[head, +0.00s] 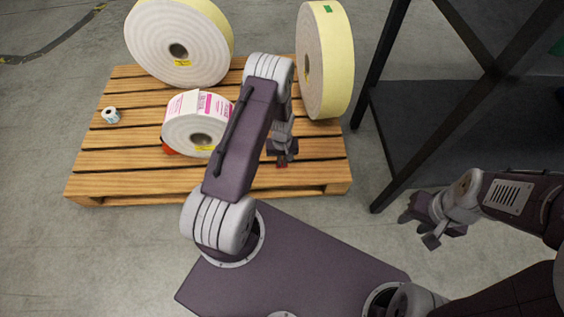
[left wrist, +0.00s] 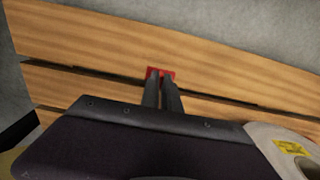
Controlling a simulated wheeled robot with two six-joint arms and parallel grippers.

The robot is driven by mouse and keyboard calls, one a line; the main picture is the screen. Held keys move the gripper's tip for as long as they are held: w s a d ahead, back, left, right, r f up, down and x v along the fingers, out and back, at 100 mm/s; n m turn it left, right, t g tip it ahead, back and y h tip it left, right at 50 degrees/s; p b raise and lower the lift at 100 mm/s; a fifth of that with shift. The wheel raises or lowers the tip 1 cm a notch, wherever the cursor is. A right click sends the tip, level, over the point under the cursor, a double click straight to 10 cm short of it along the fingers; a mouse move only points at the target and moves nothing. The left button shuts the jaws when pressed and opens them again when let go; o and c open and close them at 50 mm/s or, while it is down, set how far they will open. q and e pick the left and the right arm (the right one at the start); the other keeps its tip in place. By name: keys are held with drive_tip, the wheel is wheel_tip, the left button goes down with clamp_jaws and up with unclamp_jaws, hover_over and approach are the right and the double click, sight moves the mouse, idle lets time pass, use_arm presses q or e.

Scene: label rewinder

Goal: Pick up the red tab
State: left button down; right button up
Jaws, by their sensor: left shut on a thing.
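My left gripper (head: 283,156) is shut on the red tab (left wrist: 153,71), over the front right part of the pallet. In the left wrist view the fingertips (left wrist: 162,78) are close together with red showing around their ends. In the head view a small bit of the red tab (head: 282,164) shows below the fingers; most of it is hidden. I cannot tell whether the tab touches the boards. My right gripper (head: 420,230) is empty, off to the right above the floor, its fingers apart.
The wooden pallet (head: 115,160) carries two big rolls (head: 165,45) (head: 338,60), a roll with pink labels (head: 188,130) and a tiny roll (head: 111,115). An orange-red piece (head: 169,149) shows beside the pink-label roll. A dark metal frame (head: 400,110) stands at the right.

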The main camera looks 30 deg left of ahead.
use_arm(q)
drive_tip(key=s+d+r+p, duration=0.6)
drive_tip(key=s+d+r, duration=0.1)
drive_tip(key=s+d, duration=0.1)
drive_tip(key=shift+d+r, duration=0.15)
drive_tip(key=shift+r, duration=0.1)
